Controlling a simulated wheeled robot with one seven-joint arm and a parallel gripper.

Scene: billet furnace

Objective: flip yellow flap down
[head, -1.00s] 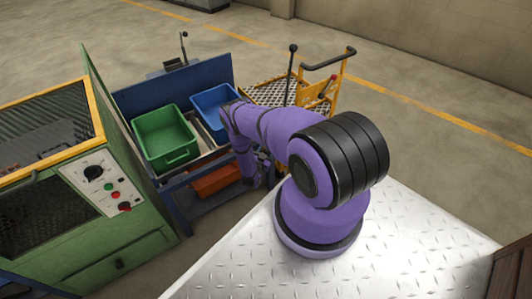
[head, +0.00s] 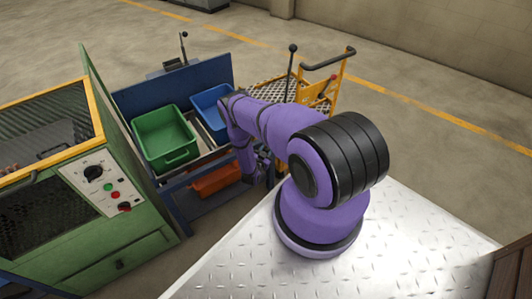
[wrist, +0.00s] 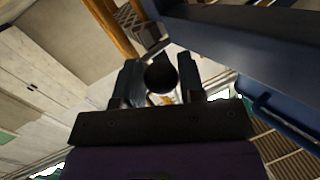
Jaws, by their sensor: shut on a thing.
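My gripper (wrist: 160,90) has its two dark fingers closed on a black round knob (wrist: 161,74) in the wrist view. In the head view my gripper is low beside the right end of the blue workbench (head: 220,75), mostly hidden by my own arm. I cannot pick out a yellow flap for certain. A yellow trolley (head: 342,78) with a metal mesh deck stands behind my arm, and yellow posts (wrist: 112,25) show at the top of the wrist view. What the knob is fixed to is hidden.
A green bin (head: 163,133) and a blue bin (head: 212,108) sit on the bench, with an orange bin (head: 216,180) on the shelf below. A green machine (head: 118,215) with knobs stands at left. A tall black-knobbed lever (head: 291,75) rises by the trolley.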

